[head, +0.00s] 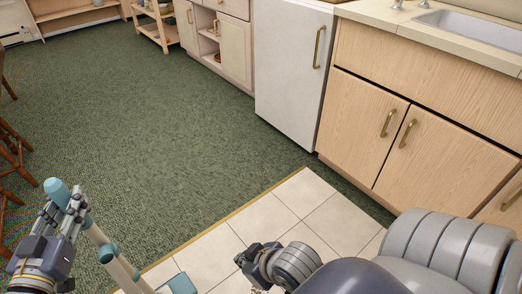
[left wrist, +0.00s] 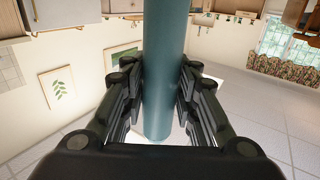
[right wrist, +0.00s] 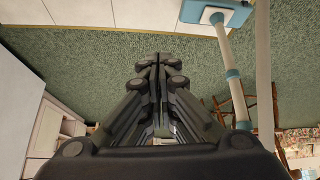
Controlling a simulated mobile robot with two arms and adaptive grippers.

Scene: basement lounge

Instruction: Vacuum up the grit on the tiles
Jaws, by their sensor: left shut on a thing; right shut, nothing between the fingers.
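The stick vacuum has a teal handle (head: 56,190), a white tube (head: 118,266) and a teal floor head (head: 181,284) at the bottom edge, over the tiles. My left gripper (head: 71,208) is shut around the handle, which also fills the middle of the left wrist view (left wrist: 166,70). My right gripper (head: 247,257) is shut and empty above the pale tiles (head: 268,218), apart from the vacuum. In the right wrist view its fingers (right wrist: 160,62) meet, and the floor head (right wrist: 218,10) shows at the top. I cannot make out grit on the visible tiles.
Wood cabinets (head: 428,152) with a sink (head: 478,28) and a white fridge (head: 292,75) line the right side. A yellow strip (head: 232,214) divides the tiles from open green carpet (head: 160,120). Wooden stools (head: 12,150) stand at the left edge.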

